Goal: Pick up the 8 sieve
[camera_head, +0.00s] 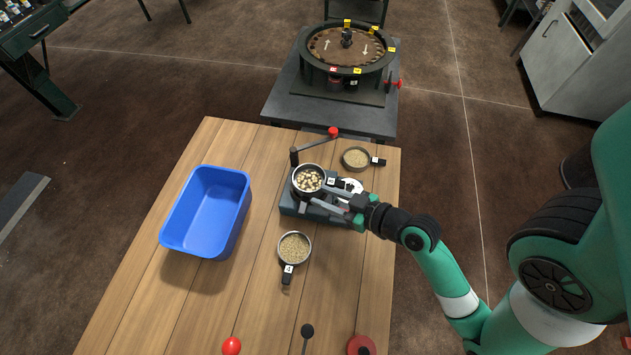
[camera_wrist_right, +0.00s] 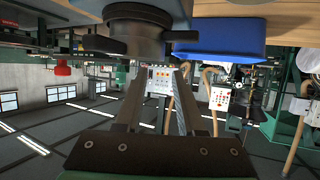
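Several sieves with handles and small white labels are in the head view; I cannot read the numbers for certain. One sieve (camera_head: 309,179) holding coarse pale pieces sits on the grey-green device (camera_head: 292,207). A sieve of finer grain (camera_head: 294,247) lies on the table in front, handle toward the viewer. Another sieve (camera_head: 356,158) lies behind, handle to the right. My right gripper (camera_head: 326,197) is open at the right side of the sieve on the device, fingers apart. In the right wrist view, a dark round body (camera_wrist_right: 140,40) is just beyond the open fingers. My left gripper is out of view.
A blue bin (camera_head: 209,212) stands on the left of the wooden table (camera_head: 137,277). A crank with a red knob (camera_head: 333,132) rises behind the device. Red and black round items (camera_head: 232,346) are at the front edge. A round machine (camera_head: 347,46) stands beyond the table.

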